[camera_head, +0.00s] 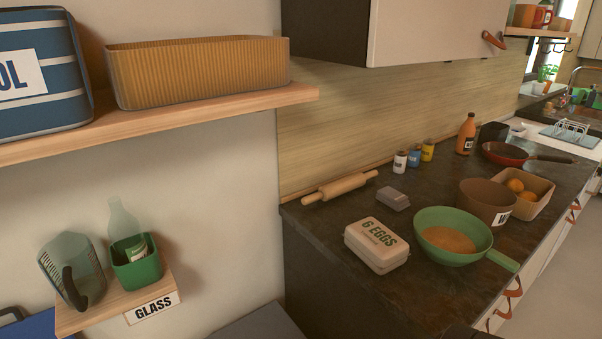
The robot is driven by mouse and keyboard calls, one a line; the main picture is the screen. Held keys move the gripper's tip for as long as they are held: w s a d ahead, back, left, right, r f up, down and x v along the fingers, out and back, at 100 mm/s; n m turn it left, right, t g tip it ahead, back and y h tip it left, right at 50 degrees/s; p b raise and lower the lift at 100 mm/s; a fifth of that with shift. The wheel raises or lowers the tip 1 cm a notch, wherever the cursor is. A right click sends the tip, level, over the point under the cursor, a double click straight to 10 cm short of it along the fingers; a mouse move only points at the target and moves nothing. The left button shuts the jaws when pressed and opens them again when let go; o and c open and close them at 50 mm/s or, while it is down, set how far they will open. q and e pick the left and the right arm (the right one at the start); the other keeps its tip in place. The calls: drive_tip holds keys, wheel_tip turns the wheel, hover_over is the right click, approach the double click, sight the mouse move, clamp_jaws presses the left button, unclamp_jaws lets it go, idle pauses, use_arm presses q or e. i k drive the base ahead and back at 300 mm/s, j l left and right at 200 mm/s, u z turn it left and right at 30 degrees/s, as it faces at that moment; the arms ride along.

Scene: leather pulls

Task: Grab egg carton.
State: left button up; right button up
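The egg carton (377,246) is a closed cream box with "6 EGGS" in green on its lid. It sits upright on the dark countertop (335,232), close to the counter's near left end. A green bowl (453,236) with a handle stands just right of it, and a small grey box (393,199) lies behind it. Neither of my grippers shows in the head view.
A rolling pin (340,187) lies at the counter's back left edge. A brown pot (487,203), a basket of oranges (532,190) and a red pan (508,153) stand farther right. A wooden shelf (165,124) and a lower shelf labelled GLASS (152,307) project from the left wall.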

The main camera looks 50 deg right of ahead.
sight(383, 251)
drive_tip(key=z, duration=2)
drive_tip(key=l+u, duration=0.95)
